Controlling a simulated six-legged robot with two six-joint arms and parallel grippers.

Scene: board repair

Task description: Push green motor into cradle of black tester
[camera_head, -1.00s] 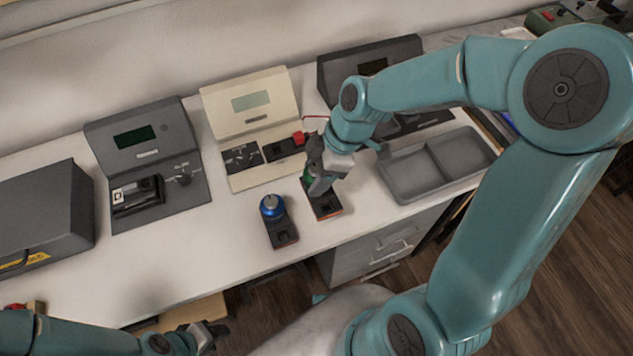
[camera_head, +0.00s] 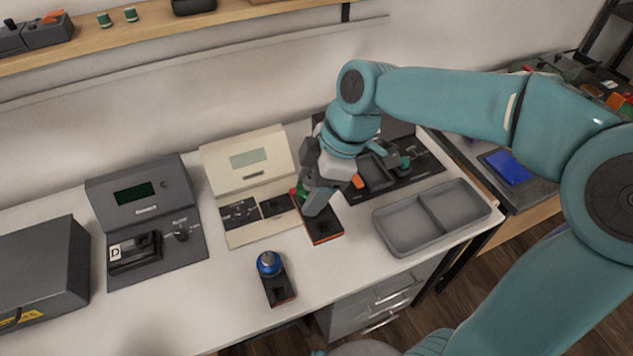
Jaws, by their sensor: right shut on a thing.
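My right gripper (camera_head: 318,192) is shut on the green motor, by its green upper part (camera_head: 303,188). The motor's black body with an orange edge (camera_head: 322,228) shows below the fingers, in front of the cream tester's right side. I cannot tell whether it touches the table. The black tester (camera_head: 428,168) stands at the back right, partly hidden by my right wrist. A dark box-shaped cradle (camera_head: 376,172) shows on its panel beside the wrist. The motor is to the left of this cradle and nearer the front. My left gripper is out of view.
A blue-topped motor (camera_head: 270,265) stands near the front. The cream tester (camera_head: 275,150) and a dark grey tester (camera_head: 135,190) stand to the left, with a dark case (camera_head: 40,265) beyond. A two-part grey tray (camera_head: 405,243) lies at right. Table between blue motor and tray is clear.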

